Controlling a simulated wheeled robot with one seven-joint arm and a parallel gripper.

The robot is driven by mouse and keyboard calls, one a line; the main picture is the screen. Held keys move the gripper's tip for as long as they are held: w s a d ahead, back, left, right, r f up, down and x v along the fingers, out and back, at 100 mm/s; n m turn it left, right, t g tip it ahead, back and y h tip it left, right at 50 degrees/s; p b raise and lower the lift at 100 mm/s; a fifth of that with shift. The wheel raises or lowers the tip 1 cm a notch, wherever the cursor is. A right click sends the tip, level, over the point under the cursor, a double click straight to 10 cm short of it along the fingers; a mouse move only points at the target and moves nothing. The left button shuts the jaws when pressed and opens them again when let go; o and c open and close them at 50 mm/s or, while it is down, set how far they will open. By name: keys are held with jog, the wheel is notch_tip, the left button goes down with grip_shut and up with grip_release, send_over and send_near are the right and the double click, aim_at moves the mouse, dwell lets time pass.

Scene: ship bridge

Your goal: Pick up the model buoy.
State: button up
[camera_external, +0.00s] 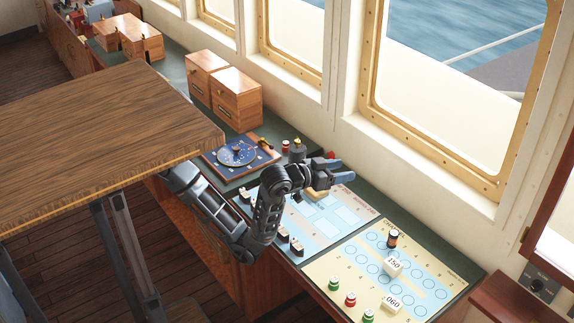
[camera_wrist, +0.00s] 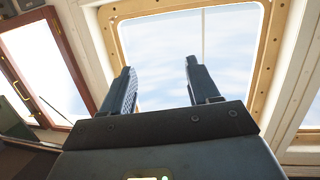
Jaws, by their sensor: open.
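Several small buoy-like pieces are in the external view, and I cannot tell which is the model buoy. A black piece with an orange band (camera_external: 392,239) stands on the cream chart board (camera_external: 440,262). A red piece (camera_external: 350,299) and a green piece (camera_external: 333,284) stand at its near edge. A yellow-and-black piece (camera_external: 297,147) and a red-topped piece (camera_external: 285,146) stand behind my arm. My gripper (camera_external: 346,172) is above the pale blue board (camera_external: 335,232), pointing right towards the windows. In the wrist view its fingers (camera_wrist: 159,68) are apart, with nothing between them.
White blocks marked 150 (camera_external: 392,265) and 060 (camera_external: 390,302) are on the cream board. Several black clips sit along the blue board's near edge. Wooden boxes (camera_external: 236,98) and a blue disc chart (camera_external: 237,153) are farther back. A wooden table (camera_external: 100,135) is at left.

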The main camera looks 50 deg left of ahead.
jog(key=s+d+f+m+g+h+b, duration=0.1)
jog(key=s+d+m+h, duration=0.25)
jog(key=s, duration=0.45)
jog(key=s+d+f+m+h+b, duration=0.15)
jog(key=s+d+h, duration=0.25)
jog(key=s, duration=0.4)
jog(key=p, duration=0.1)
send_near(335, 279)
jog(key=shift+y+x, duration=0.25)
jog(key=shift+x, duration=0.8)
jog(key=shift+w+d+f, duration=0.1)
jog(key=shift+d+f, duration=0.15)
jog(key=p+x, duration=0.2)
jog(key=x, duration=0.5)
jog(key=shift+w+d+r, duration=0.1)
jog(key=shift+w, duration=0.05)
jog(key=c, duration=1)
jog(key=shift+r, duration=0.1)
